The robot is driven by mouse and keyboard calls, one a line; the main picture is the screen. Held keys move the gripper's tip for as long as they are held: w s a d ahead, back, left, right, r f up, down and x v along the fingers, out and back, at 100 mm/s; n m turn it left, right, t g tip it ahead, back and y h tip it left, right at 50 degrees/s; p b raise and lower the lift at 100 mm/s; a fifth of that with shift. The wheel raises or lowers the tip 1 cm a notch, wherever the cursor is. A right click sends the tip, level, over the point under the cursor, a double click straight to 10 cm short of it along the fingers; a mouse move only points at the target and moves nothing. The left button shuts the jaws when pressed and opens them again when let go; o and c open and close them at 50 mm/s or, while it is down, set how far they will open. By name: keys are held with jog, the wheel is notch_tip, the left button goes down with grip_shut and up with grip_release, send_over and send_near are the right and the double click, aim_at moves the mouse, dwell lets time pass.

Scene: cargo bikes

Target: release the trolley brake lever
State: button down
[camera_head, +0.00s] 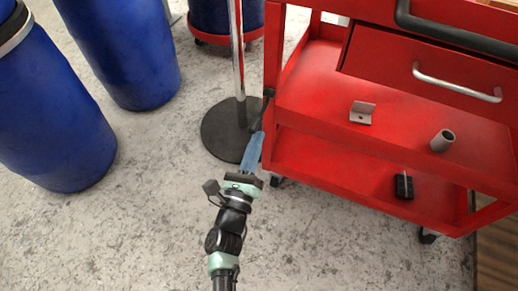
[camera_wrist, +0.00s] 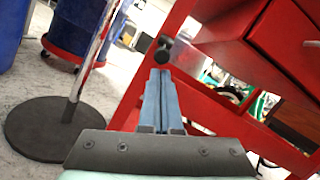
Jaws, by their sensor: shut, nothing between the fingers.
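The red trolley (camera_head: 330,98) stands at the right in the head view. A small dark lever with a round knob, which looks like the brake lever (camera_head: 268,94), is on its left corner post. In the wrist view the lever (camera_wrist: 162,48) shows just beyond my fingertips, in front of the red post. My gripper (camera_head: 259,136) has its blue fingers together with nothing between them. It points up at the lever from below in the head view. In the wrist view my gripper (camera_wrist: 159,73) appears at or very near the knob; I cannot tell whether they touch.
A chrome pole on a round black base (camera_head: 218,130) stands just left of the trolley, close to my gripper. Blue barrels (camera_head: 120,50) stand at the left. The trolley shelves hold a metal bracket (camera_head: 362,112), a grey cylinder (camera_head: 442,141) and a black block (camera_head: 404,187). The floor in front is clear.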

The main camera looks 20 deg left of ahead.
jog(key=shift+r+p, duration=0.2)
jog(key=shift+p, duration=0.15)
jog(key=shift+s+r+g+p, duration=0.2)
jog(key=shift+g+p, duration=0.1)
jog(key=shift+p, duration=0.45)
